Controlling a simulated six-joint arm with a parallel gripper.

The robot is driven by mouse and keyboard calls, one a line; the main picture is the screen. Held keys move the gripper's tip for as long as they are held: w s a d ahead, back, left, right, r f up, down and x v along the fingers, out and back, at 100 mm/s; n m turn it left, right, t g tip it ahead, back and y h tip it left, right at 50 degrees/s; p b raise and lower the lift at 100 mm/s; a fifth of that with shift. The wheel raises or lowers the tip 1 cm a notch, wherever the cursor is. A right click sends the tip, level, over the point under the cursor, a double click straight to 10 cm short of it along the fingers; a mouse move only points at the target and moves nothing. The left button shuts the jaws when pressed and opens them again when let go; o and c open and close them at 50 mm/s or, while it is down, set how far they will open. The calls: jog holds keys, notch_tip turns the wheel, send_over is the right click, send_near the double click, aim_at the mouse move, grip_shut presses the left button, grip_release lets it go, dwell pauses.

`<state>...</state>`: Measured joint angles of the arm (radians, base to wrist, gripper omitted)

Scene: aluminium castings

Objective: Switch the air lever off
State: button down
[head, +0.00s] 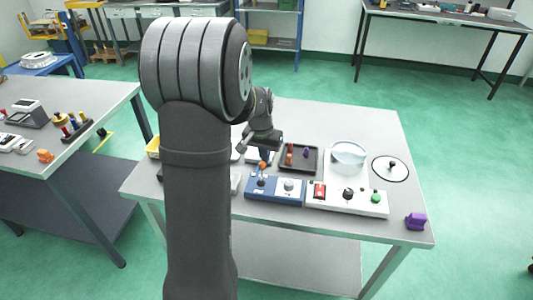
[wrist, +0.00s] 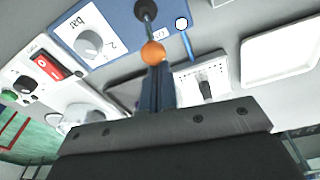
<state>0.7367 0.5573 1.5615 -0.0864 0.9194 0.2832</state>
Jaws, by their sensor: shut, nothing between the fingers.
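The air lever, with an orange ball end (head: 262,164), rises from the left part of a blue panel (head: 262,192) on the table. In the wrist view its orange ball (wrist: 153,53) stands out from a dark pivot on the blue panel (wrist: 120,12), beside a dial knob marked "bar" (wrist: 88,43). My gripper (head: 265,155) is over the panel's back edge, close to the ball. In the wrist view my gripper (wrist: 156,72) is shut and empty, its tips right by the ball. I cannot tell whether they touch it.
Right of the blue panel is a white control box (head: 347,200) with a red switch, black knob and green button. Behind stand a dark tray (head: 316,160) of small parts and a round dish (head: 348,152).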

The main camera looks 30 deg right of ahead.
aim_at(263, 163)
jog(key=shift+r, duration=0.1)
dwell(0.3)
jog(key=shift+s+a+t+h, duration=0.15)
jog(key=shift+a+t+h, duration=0.05)
jog(key=shift+t+h, duration=0.1)
jog(key=shift+s+a+r, duration=0.1)
jog(key=shift+s+r, duration=0.05)
jog(key=shift+s+a+r+t+h, duration=0.25)
jog(key=shift+s+a+t+h, duration=0.25)
jog(key=shift+t+h, duration=0.2)
jog(key=shift+s+a+r+t+h, duration=0.2)
jog(key=shift+s+a+t+h, duration=0.5)
jog(key=shift+t+h, duration=0.3)
jog(key=shift+s+a, duration=0.45)
jog(key=shift+a, duration=0.05)
jog(key=shift+r, duration=0.8)
